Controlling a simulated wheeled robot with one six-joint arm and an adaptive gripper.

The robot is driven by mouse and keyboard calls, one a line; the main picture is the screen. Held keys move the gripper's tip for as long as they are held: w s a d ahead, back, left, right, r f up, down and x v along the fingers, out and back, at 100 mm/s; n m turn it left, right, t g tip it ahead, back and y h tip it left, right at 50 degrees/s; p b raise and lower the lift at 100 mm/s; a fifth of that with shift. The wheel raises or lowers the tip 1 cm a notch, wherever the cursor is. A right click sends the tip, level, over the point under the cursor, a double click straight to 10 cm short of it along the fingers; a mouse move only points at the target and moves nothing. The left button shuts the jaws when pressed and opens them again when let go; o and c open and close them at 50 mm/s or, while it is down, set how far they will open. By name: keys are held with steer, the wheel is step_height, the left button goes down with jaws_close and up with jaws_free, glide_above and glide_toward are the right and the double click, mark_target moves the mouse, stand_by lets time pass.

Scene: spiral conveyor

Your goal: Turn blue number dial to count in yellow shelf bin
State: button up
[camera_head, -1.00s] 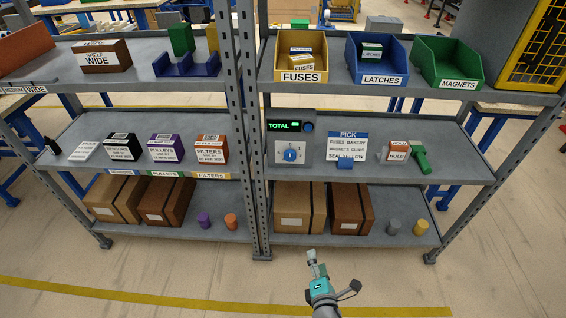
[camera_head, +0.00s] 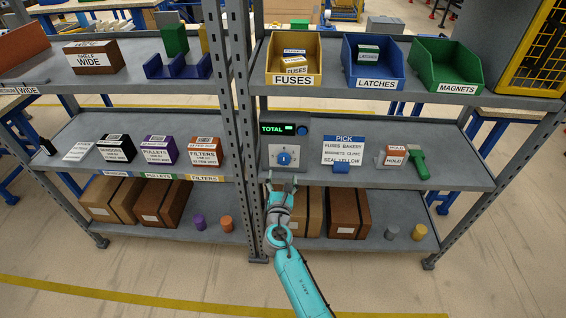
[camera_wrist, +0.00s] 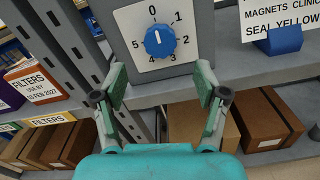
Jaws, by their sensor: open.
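The blue number dial (camera_head: 284,158) is a round knob on a white plate on the middle shelf. In the wrist view the dial (camera_wrist: 160,40) sits among numbers 0 to 5, and its white mark points up toward 0. My gripper (camera_head: 283,181) is just in front of and below the dial plate. In the wrist view my gripper's fingers (camera_wrist: 161,76) are spread and empty, with the dial beyond them and not touched. The yellow shelf bin (camera_head: 294,80), labelled FUSES, is on the top shelf; at least two small boxes (camera_head: 293,65) show inside, partly overlapping.
A TOTAL display (camera_head: 278,129) is above the dial. A PICK sign (camera_head: 344,150) stands to its right. A blue bin (camera_head: 376,83) and a green bin (camera_head: 457,88) are on the top shelf. A shelf upright (camera_head: 246,150) is close on the left.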

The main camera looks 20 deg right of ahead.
mark_target(284, 161)
steer(key=x, duration=0.8)
steer(key=shift+c, duration=0.2)
steer(key=c, duration=1.1)
